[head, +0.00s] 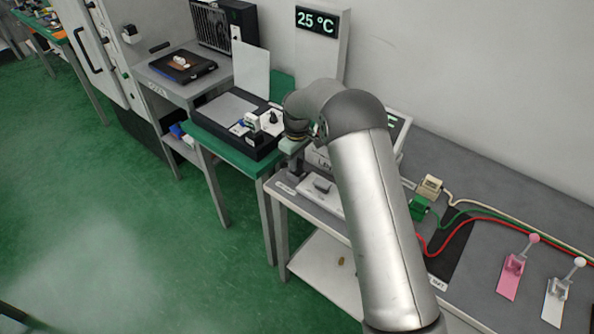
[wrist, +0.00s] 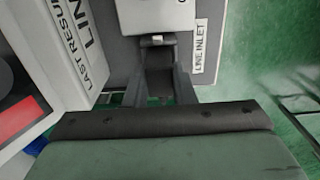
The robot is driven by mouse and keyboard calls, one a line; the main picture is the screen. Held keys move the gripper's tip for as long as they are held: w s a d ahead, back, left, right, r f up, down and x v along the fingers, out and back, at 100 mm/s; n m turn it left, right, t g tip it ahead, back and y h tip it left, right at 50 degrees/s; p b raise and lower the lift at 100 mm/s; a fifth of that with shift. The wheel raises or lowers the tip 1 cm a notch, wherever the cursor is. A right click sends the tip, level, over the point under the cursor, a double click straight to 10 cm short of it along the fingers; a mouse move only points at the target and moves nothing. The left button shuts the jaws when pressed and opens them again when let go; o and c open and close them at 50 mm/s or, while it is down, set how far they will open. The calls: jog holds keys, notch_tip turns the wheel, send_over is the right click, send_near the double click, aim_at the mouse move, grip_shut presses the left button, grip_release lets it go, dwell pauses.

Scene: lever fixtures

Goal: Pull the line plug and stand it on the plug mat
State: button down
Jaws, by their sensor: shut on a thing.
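My gripper (wrist: 159,72) points down beside the LINE INLET label in the wrist view. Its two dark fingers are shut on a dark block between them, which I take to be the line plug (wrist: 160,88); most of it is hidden. In the head view my gripper (head: 296,168) is at the left end of the grey bench, by the white tester. I cannot tell whether the plug is still seated in its inlet. A dark mat (head: 455,250) lies on the bench right of my arm; its label is too small to read, so I cannot confirm it is the plug mat.
The white tester (wrist: 75,60) stands close to my gripper. Green (head: 419,208) and cream (head: 430,186) connectors with cables lie right of my arm. Pink (head: 511,277) and white (head: 554,302) lever fixtures stand further right. A green-edged table (head: 238,160) adjoins on the left.

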jog(key=shift+r, duration=0.15)
jog(key=shift+r+p, duration=0.75)
jog(key=shift+r, duration=1.1)
jog(key=shift+r+p, duration=0.5)
jog(key=shift+r, duration=0.5)
